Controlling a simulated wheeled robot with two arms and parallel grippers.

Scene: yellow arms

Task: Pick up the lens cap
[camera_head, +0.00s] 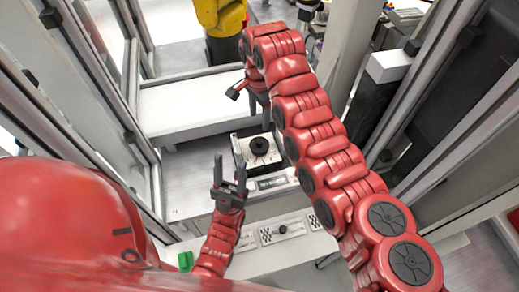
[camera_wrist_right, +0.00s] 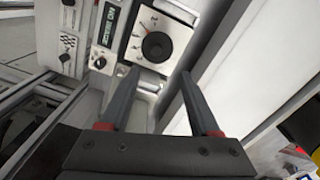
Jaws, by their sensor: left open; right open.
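A round black disc (camera_head: 259,146), which looks like the lens cap, lies on the white face of a boxy device (camera_head: 240,152). The disc also shows in the right wrist view (camera_wrist_right: 157,46), near the top centre and beyond my fingertips. A smaller black round piece (camera_head: 283,228) sits on the white front ledge; I cannot tell whether it is a knob. My left gripper (camera_head: 230,160) is open and empty, to the lower left of the disc. My right gripper (camera_wrist_right: 158,75) is open and empty, apart from the disc; the arm partly hides it in the head view.
A white block (camera_head: 195,106) stands behind the device. Metal frame posts and glass panels close in both sides. The front ledge (camera_head: 265,260) bears checkered plates, and a small green item (camera_head: 185,260) is near its left end. A yellow machine arm (camera_head: 220,18) stands at the back.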

